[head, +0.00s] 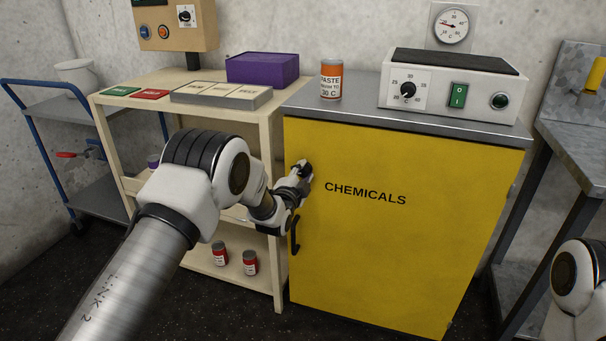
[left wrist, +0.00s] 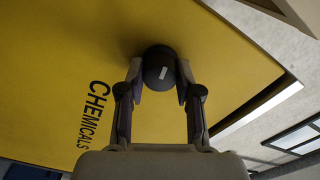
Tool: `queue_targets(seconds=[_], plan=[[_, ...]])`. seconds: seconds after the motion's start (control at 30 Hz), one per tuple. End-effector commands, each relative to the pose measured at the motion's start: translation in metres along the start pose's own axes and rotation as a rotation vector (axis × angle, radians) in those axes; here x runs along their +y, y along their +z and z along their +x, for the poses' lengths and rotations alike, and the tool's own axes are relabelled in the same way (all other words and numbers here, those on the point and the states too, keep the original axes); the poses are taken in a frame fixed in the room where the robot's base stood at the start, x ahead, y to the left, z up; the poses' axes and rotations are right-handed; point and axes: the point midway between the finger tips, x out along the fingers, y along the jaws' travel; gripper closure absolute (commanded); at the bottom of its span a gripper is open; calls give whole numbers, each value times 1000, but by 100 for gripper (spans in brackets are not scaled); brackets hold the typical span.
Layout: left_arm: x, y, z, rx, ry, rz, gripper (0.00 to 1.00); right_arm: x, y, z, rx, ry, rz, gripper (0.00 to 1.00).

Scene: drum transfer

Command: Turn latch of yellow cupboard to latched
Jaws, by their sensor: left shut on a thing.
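The yellow cupboard (head: 400,245) has a closed-looking door marked CHEMICALS, with a black bar handle (head: 295,235) near its left edge. Its latch is a round black knob (left wrist: 159,67) with a short white mark, on the door's upper left part. My left gripper (head: 303,171) is at this knob, with one finger on each side of it, shut on it. In the left wrist view the fingers (left wrist: 160,88) grip the knob, and the white mark is slightly tilted from the picture's vertical. In the head view the gripper mostly hides the knob. My right gripper is out of view.
On the cupboard's grey top (head: 360,104) stand an orange paste can (head: 331,80) and a white control box (head: 450,87). A beige shelf unit (head: 277,135) with a purple box (head: 262,68) stands left of it, close to my left arm. A metal bench (head: 585,130) stands right.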

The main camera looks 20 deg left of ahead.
Motion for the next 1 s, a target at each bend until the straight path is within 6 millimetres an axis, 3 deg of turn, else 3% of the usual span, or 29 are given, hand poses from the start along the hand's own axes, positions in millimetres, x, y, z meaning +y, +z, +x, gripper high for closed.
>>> queue_targets(seconds=[0.3, 0.87, 0.9, 0.93, 1.0], plan=[[1, 0, 0, 0, 1, 150, 100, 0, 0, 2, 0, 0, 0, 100], [2, 0, 0, 1, 2, 184, 100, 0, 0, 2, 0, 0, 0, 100], [2, 0, 0, 1, 2, 184, 55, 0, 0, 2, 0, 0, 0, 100], [2, 0, 0, 1, 2, 184, 45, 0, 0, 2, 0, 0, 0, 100], [1, 0, 0, 0, 1, 184, 41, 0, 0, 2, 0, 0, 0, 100]])
